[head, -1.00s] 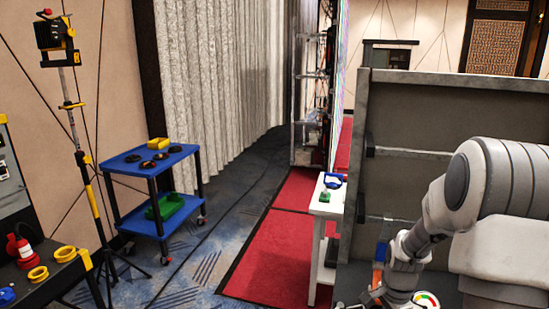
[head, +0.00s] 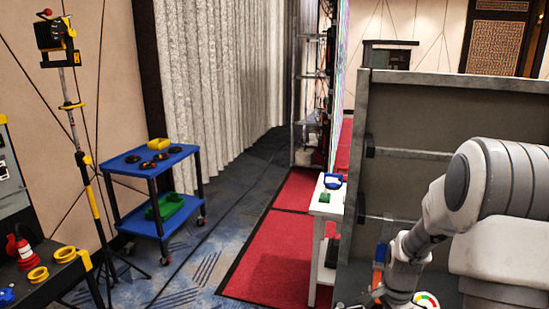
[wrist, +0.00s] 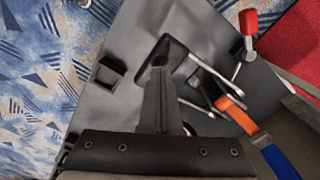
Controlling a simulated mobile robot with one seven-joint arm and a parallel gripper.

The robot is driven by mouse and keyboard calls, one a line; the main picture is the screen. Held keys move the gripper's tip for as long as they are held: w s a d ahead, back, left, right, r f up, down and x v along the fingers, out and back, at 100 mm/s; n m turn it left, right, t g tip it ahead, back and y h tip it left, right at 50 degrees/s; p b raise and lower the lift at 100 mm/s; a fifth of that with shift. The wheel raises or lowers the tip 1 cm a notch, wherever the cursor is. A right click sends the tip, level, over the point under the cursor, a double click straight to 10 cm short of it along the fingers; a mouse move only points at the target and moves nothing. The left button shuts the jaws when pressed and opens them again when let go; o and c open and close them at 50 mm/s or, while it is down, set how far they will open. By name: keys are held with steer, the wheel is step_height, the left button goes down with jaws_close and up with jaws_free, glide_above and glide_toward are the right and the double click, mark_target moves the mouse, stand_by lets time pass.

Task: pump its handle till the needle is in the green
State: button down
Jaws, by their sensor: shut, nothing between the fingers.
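A round gauge (head: 427,300) with a white face and red and green marks shows at the bottom edge of the head view, partly cut off; its needle cannot be read. In the wrist view a red grip (wrist: 248,22) on a thin metal rod stands at the upper right, likely the handle. My gripper (wrist: 160,62) is shut and empty over a grey panel (wrist: 115,105), to the left of the red grip and apart from it. In the head view my wrist hides most of this area.
An orange and blue part (wrist: 236,116) lies close to the right of my gripper. Metal rods (wrist: 215,75) run just beside the fingers. A grey frame (head: 430,120) stands behind my arm. A white side table (head: 322,210) and blue cart (head: 150,165) stand left.

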stand_by(0.3)
steer(key=shift+f+b, duration=3.85)
steer(key=shift+f, duration=1.1)
step_height(320, 180, up, 10)
steer(key=p, duration=0.7)
steer(key=shift+a+r, duration=0.15)
steer(key=shift+r, duration=0.2)
steer(key=s+a+r+n+t, duration=0.2)
steer(key=s+a+r+n, duration=0.3)
steer(key=r, duration=0.6)
steer(key=s+a+r+n+t, duration=0.2)
steer(key=s+a+r+n, duration=0.25)
steer(key=r, duration=0.55)
steer(key=s+a+r+n+t, duration=0.1)
steer(key=s+a+r+n, duration=0.1)
steer(key=s+n, duration=0.3)
steer(key=s+r, duration=0.1)
steer(key=s, duration=0.3)
steer(key=shift+a+r+n+t, duration=0.2)
steer(key=shift+a+n+t, duration=0.1)
steer(key=shift+a+n, duration=0.05)
